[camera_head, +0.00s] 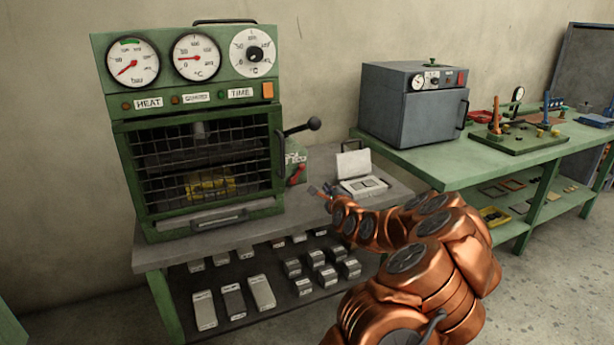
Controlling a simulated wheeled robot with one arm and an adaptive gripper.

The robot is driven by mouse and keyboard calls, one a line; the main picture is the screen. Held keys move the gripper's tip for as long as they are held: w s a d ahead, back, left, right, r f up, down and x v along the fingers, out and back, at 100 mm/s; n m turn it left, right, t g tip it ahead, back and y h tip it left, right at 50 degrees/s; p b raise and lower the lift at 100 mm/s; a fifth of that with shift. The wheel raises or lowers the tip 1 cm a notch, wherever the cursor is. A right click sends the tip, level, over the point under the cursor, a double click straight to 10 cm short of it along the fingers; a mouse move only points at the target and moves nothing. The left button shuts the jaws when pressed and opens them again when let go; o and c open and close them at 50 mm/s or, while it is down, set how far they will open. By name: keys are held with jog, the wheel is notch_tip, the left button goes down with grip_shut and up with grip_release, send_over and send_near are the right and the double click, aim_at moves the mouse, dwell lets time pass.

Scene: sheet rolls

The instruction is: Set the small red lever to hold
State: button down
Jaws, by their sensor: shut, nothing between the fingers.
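The small red lever (298,173) sits on the front of a small green box (297,158) at the right side of the green press (200,120). Its hold marking is too small to read. My gripper (314,190) is just right of and below the red lever, above the bench top, and looks apart from it. The gripper is small in this view; its fingers are shut and empty. My copper arm reaches in from the lower right.
A black-knobbed lever (302,128) juts out above the green box. A white open case (362,178) lies right of my gripper on the grey bench (155,256). The press's mesh guard (205,165) is down. A grey oven (410,105) stands on the green table at right.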

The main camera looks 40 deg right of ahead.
aim_at(297, 173)
jog(key=p+x, duration=0.1)
jog(key=x, duration=0.8)
jog(key=shift+w+d, duration=0.15)
jog(key=shift+w, duration=0.2)
jog(key=shift+w+a+r, duration=0.6)
jog(key=shift+w+a, duration=0.2)
jog(key=shift+w, duration=0.05)
jog(key=shift+w+a+r, duration=0.3)
jog(key=shift+w+a, duration=0.05)
jog(key=shift+w, duration=0.15)
jog(key=shift+a, duration=0.1)
